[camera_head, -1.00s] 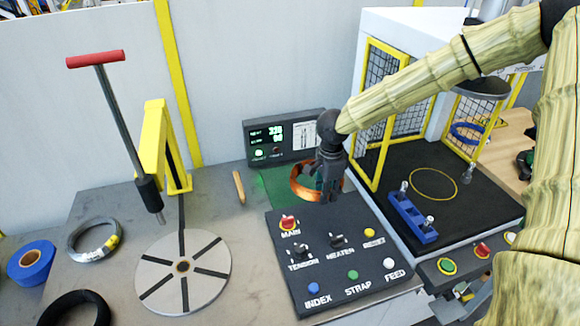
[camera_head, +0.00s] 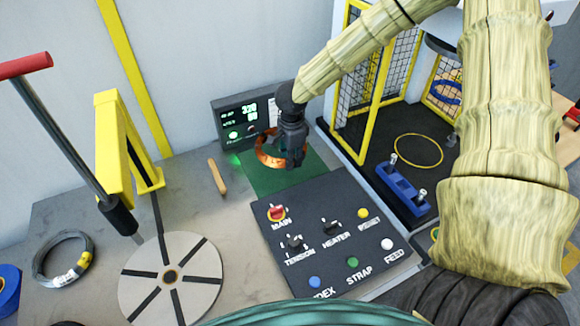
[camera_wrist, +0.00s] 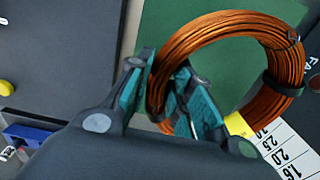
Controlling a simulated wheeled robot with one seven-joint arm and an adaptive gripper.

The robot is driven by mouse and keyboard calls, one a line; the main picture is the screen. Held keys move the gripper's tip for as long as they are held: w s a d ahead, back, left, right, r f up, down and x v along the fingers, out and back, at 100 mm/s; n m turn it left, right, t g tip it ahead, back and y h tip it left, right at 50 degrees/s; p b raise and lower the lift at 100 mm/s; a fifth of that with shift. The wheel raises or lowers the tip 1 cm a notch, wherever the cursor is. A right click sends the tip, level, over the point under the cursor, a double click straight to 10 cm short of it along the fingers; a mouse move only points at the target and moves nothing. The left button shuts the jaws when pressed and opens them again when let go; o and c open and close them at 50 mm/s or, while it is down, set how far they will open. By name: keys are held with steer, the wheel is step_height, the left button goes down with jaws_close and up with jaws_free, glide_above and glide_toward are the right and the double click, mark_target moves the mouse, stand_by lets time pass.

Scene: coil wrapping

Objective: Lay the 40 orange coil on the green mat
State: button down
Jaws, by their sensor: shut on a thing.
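The orange coil (camera_head: 268,150) is a ring of copper-coloured wire with dark ties, and a yellow tag shows on it in the wrist view (camera_wrist: 215,45). My gripper (camera_head: 291,160) is shut on one side of the coil's ring; in the wrist view its teal-padded fingers (camera_wrist: 172,100) straddle the wire bundle. The green mat (camera_head: 312,162) lies behind the control panel and in front of the display, below the coil; it also shows in the wrist view (camera_wrist: 180,22). I cannot tell whether the coil touches the mat. The gripper hides part of the coil and mat.
The black control panel (camera_head: 345,272) with switches and buttons stands in front of the mat. The display box (camera_head: 238,120) is behind it. A wooden-handled tool (camera_head: 217,176), a slotted disc (camera_head: 170,278) and a grey coil (camera_head: 47,262) lie left. A caged station (camera_head: 400,150) stands right.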

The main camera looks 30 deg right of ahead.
mark_target(291, 177)
steer(key=shift+f+p, duration=0.55)
steer(key=shift+f, duration=1.95)
steer(key=c, duration=1.3)
jaws_free()
steer(key=shift+s, duration=0.1)
steer(key=shift+r+b, duration=1.55)
steer(key=shift+r, duration=4.4)
